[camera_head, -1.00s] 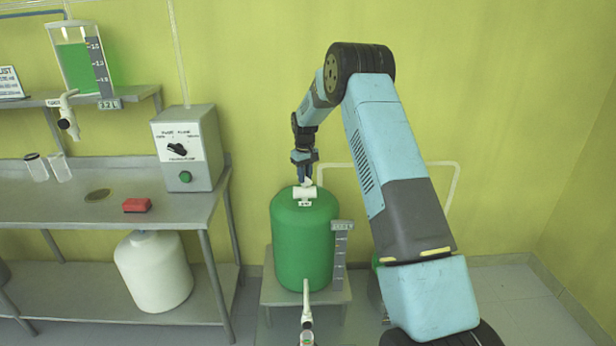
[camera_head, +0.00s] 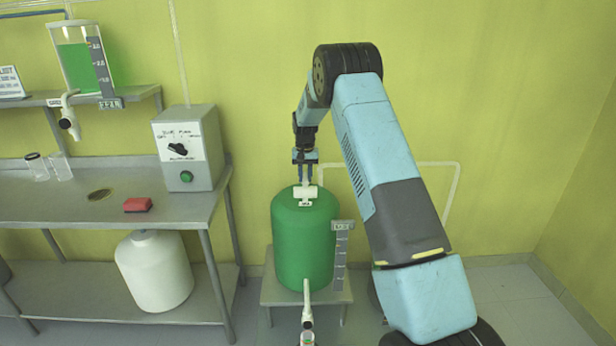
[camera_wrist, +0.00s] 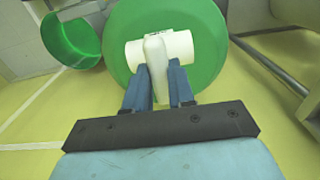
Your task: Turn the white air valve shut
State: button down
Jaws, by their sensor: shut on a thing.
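The white air valve (camera_head: 305,193) sits on top of the green tank (camera_head: 303,243) in the head view. In the wrist view the valve body (camera_wrist: 181,46) lies crosswise on the green tank top (camera_wrist: 120,27), with its white handle (camera_wrist: 156,66) pointing toward my gripper. My gripper (camera_wrist: 161,72) is shut on this handle, with one blue finger on each side of it. In the head view my gripper (camera_head: 305,178) points down from above the valve, and the fingertips are small there.
A steel bench (camera_head: 75,212) stands left with a control box (camera_head: 188,150) and a red block (camera_head: 137,205). A white jug (camera_head: 154,270) is on its lower shelf. A white pipe (camera_head: 454,192) runs along the wall behind my arm. Floor at the right is clear.

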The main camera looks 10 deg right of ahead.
aim_at(305, 176)
jog(key=shift+w+a+r, duration=0.15)
jog(key=shift+w, duration=0.05)
jog(key=c, duration=1)
grip_release()
jog(key=shift+o, duration=0.2)
jog(key=shift+s, duration=0.1)
notch_tip(305, 176, up, 14)
jog(key=shift+f, duration=0.25)
